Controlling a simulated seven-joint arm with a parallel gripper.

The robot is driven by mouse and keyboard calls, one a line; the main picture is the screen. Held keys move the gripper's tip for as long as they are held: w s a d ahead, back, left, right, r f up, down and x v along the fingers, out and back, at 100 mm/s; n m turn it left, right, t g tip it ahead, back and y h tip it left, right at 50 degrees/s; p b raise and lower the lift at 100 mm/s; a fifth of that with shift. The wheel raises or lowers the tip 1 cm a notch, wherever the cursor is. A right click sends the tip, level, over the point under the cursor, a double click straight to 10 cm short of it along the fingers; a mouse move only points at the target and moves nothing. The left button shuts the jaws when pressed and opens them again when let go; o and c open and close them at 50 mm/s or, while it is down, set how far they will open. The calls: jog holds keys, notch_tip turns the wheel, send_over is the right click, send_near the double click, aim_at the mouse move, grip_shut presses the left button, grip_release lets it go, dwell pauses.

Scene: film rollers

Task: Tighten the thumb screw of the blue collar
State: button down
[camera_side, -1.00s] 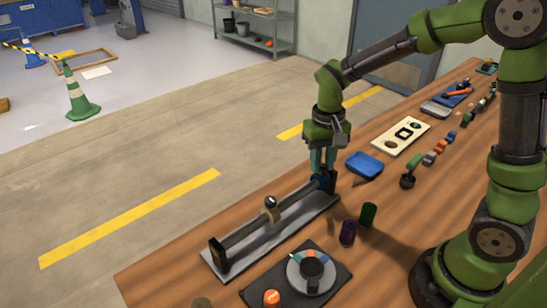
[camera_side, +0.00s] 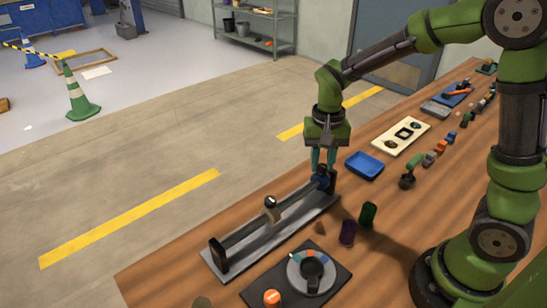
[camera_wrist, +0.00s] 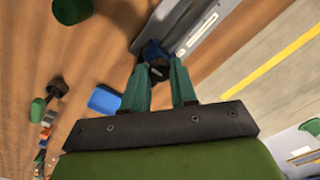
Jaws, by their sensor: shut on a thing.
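The blue collar (camera_side: 322,182) sits on the dark rod at the far right end of the grey rail fixture (camera_side: 290,232), close to the black end block. It also shows in the wrist view (camera_wrist: 153,48), partly hidden by my fingers. My gripper (camera_side: 322,166) points down from above, its teal fingers at the top of the collar. In the wrist view my gripper (camera_wrist: 160,75) is shut on a small dark round part between the fingertips, which seems to be the collar's thumb screw (camera_wrist: 160,72). A tan collar (camera_side: 271,211) sits near the middle of the rod.
A blue tray (camera_side: 365,166) lies just right of the fixture. Purple (camera_side: 348,232) and green (camera_side: 368,214) cylinders stand in front of it. A black mat (camera_side: 335,286) with a round grey dial is at the front.

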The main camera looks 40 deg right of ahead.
aim_at(323, 172)
jog(key=c, duration=0.9)
grip_release()
jog(key=shift+r, duration=0.15)
notch_tip(323, 172, up, 17)
jog(key=shift+f, duration=0.15)
jog(key=s+f+n+t, duration=0.1)
jog(key=s+t, duration=0.1)
jog(key=s, duration=0.2)
jog(key=s+a+f+n+t+y, duration=0.1)
jog(key=s+n+t, duration=0.1)
jog(key=s, duration=0.2)
jog(key=s+a+f+n+t+y, duration=0.1)
jog(key=s+t, duration=0.2)
jog(key=s, duration=0.1)
jog(key=shift+s+a+f, duration=0.15)
jog(key=shift+s+f, duration=0.05)
